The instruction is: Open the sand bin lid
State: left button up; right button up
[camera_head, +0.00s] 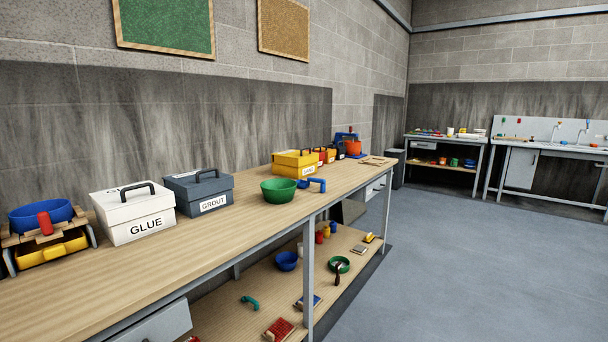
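Several lidded bins with dark handles stand along the long wooden workbench (240,219). The white bin (131,213) reads GLUE and the dark blue-grey bin (200,190) reads GROUT. Both have their lids on. Farther along, a yellow bin (287,163) with a dark handle has its lid down. Its white label is too small to read, so I cannot tell whether it is the sand bin. Smaller red, yellow and black boxes behind it are partly hidden. Neither of my grippers is in view.
A green bowl (278,190) and a blue handle-like piece (316,184) lie in front of the yellow bin. A blue bowl (40,215) sits at the left end. The lower shelf (240,318) holds loose items. The grey floor (460,270) at right is clear.

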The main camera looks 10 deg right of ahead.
aim_at(291, 158)
jog(key=i+l, duration=0.3)
jog(key=l, duration=0.15)
jog(key=i+l, duration=0.35)
